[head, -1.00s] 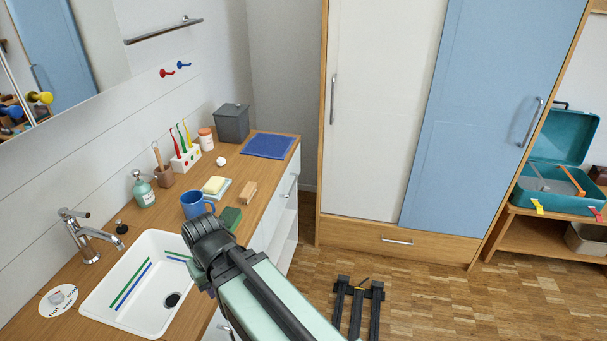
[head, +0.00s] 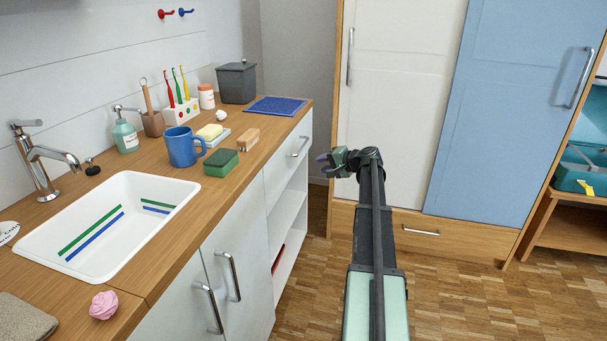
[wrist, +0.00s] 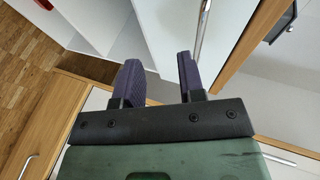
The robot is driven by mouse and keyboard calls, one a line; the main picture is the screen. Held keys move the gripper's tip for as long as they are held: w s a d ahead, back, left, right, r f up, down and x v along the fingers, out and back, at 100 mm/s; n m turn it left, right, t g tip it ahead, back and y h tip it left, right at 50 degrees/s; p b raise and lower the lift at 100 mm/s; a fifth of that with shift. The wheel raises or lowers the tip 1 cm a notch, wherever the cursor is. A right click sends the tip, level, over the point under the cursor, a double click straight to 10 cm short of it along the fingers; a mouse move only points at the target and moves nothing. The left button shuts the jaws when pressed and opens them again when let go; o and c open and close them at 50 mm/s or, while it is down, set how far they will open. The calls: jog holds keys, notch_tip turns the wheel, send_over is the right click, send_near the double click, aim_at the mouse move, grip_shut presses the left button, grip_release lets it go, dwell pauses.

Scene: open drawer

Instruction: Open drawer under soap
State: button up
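The yellow soap (head: 210,131) lies on a small dish on the wooden counter. Below the counter's right part is a white drawer (head: 276,172) with a metal bar handle (head: 300,147); its front sits flush, so it looks shut. My gripper (head: 328,163) is in the free space to the right of that drawer, apart from the handle and pointing toward the cabinet. In the wrist view its two dark purple fingers (wrist: 160,72) are spread with nothing between them. A handle on a white front (wrist: 203,25) shows beyond the fingertips.
An open white shelf (head: 287,222) is under the drawer, and door handles (head: 233,277) stick out nearer me. A blue mug (head: 183,147), a sponge (head: 221,162) and a brush (head: 243,139) stand on the counter. The wardrobe (head: 395,110) stands behind my gripper.

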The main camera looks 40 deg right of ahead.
aim_at(303, 145)
jog(key=w+d+r+m+t, duration=0.2)
jog(key=w+d+r+t, duration=0.1)
jog(key=r, duration=0.1)
jog(key=shift+h, duration=0.3)
jog(key=x, duration=0.7)
jog(key=b+x, duration=0.1)
jog(key=x, duration=0.2)
jog(key=shift+w+a+f, duration=0.1)
jog(key=shift+w+f, duration=0.05)
jog(key=shift+f, duration=0.3)
jog(key=shift+c, duration=0.3)
grip_shut()
